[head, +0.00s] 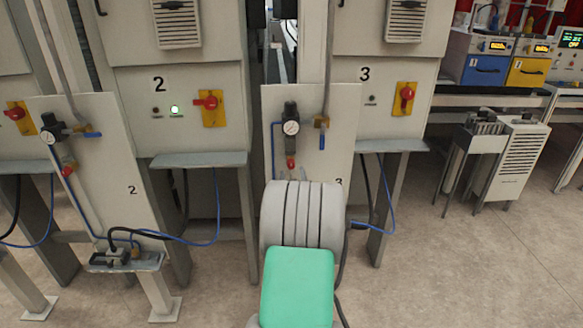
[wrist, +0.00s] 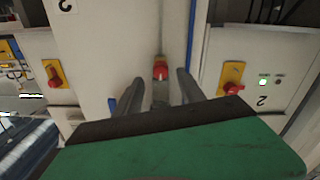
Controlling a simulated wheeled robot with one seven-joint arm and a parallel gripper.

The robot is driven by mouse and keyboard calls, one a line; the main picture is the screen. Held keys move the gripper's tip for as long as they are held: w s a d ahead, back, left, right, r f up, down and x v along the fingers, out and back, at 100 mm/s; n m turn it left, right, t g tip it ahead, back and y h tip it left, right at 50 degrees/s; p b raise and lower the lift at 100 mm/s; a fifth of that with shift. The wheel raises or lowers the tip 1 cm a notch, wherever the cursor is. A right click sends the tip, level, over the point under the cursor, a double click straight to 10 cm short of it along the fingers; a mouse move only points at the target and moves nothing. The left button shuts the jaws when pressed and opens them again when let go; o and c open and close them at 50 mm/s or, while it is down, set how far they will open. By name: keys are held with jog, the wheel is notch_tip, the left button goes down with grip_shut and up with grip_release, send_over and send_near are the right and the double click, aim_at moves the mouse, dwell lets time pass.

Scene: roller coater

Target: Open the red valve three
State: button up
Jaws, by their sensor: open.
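The red valve three (head: 291,163) is a small red knob below the gauge (head: 291,127) on the pale panel marked 3 (head: 343,105). It also shows in the wrist view as a red knob (wrist: 160,68) on a grey fitting. My gripper (head: 292,173) is in front of this panel, just below the knob in the head view. In the wrist view my open gripper (wrist: 160,77) has one finger on each side of the knob's line, with the knob just past the tips. No contact shows. My wrist hides the panel's lower part.
A blue lever handle (head: 322,141) hangs right of the gauge. Cabinet 3 has a red switch on a yellow plate (head: 404,98); cabinet 2 has a similar one (head: 211,108) and a lit green lamp (head: 174,110). Grey shelves (head: 198,160) jut out.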

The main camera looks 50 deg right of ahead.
aim_at(291, 167)
jog(key=x, duration=0.4)
jog(key=shift+p, duration=0.3)
jog(key=shift+a, duration=0.1)
grip_shut()
